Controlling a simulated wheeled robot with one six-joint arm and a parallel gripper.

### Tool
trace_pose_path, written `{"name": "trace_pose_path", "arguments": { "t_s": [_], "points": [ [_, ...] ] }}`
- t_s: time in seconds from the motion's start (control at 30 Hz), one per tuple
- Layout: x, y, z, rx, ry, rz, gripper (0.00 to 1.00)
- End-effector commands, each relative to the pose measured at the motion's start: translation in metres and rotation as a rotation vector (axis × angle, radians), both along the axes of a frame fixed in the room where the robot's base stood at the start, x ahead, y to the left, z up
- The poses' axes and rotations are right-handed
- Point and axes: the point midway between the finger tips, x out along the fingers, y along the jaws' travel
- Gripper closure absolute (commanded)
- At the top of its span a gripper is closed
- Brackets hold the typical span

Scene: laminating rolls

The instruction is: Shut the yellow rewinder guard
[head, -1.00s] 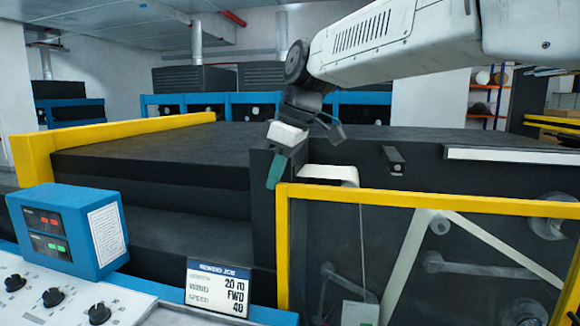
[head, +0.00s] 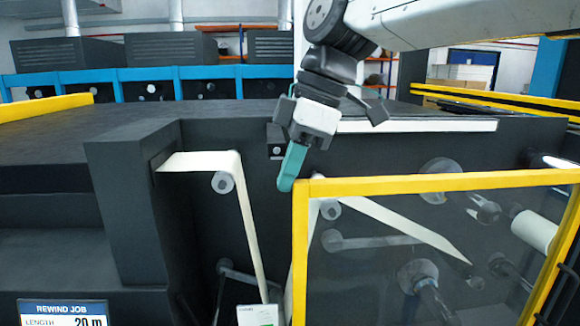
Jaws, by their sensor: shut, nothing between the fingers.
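The yellow rewinder guard (head: 410,186) is a clear panel in a yellow frame, upright on the machine's front at the right of the head view. Its left post stands right of the white web and roller (head: 222,182), which are uncovered. Rollers and spindles show through the panel. My gripper (head: 286,184) is shut and empty, with its teal fingertips pointing down at the left side of the guard's upper left corner. They look in contact with the post or very close to it; I cannot tell which.
The dark machine body (head: 120,190) fills the left, with a rewind job display (head: 62,310) low at the front. A white paper roll (head: 535,232) lies at the right, near the guard's right post. Blue-framed units (head: 170,82) stand behind.

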Motion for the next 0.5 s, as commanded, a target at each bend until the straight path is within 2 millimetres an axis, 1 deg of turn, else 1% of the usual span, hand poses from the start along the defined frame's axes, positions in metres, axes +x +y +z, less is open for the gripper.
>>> {"name": "trace_pose_path", "arguments": {
  "t_s": [0.5],
  "points": [
    [-0.0001, -0.0060, -0.0015, -0.011, 0.003, 0.000, 1.00]
  ]
}}
